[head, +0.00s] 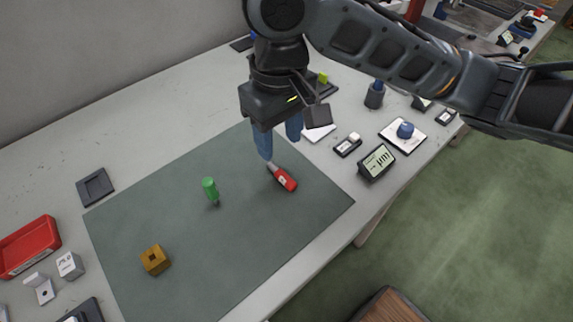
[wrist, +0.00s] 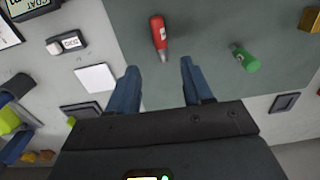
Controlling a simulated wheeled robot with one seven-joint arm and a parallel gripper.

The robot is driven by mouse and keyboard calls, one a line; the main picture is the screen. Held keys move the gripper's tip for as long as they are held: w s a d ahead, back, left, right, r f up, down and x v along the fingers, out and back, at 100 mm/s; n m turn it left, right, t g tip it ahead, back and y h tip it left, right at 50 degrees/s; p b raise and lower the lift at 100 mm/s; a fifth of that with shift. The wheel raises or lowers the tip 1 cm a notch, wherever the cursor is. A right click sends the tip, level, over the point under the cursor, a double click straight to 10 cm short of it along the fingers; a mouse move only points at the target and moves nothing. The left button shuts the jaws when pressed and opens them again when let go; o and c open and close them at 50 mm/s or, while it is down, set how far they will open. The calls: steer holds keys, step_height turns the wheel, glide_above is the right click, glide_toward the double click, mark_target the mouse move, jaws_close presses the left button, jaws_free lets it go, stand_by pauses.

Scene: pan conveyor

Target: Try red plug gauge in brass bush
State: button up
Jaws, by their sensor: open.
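The red plug gauge (head: 285,180) lies on its side on the dark grey-green mat, with its metal tip toward my gripper. In the wrist view the red plug gauge (wrist: 158,34) lies ahead of the fingertips, between their lines. The brass bush (head: 155,260), a square block with a dark hole on top, sits near the mat's front left; it shows at the top right of the wrist view (wrist: 311,19). My gripper (head: 278,152) is open, its blue fingers pointing down over the mat near the gauge's tip. Nothing shows between the fingers (wrist: 159,76).
A green plug gauge (head: 210,189) stands on the mat (head: 225,255) between the red gauge and the bush. A red tray (head: 29,247) and small boxes are at the left. A display (head: 376,162) and a blue knob on a white plate (head: 403,133) stand right of the mat.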

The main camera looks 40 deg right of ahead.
mark_target(281, 173)
steer(key=shift+s+d+f, duration=0.1)
steer(key=shift+d+f, duration=0.15)
steer(key=shift+f, duration=0.15)
steer(key=f, duration=0.2)
steer(key=f+b, duration=0.1)
steer(key=f, duration=0.4)
steer(key=shift+s+a+f, duration=0.1)
steer(key=shift+s+a, duration=0.1)
steer(key=shift+a, duration=0.2)
steer(key=shift+c, duration=0.2)
jaws_close()
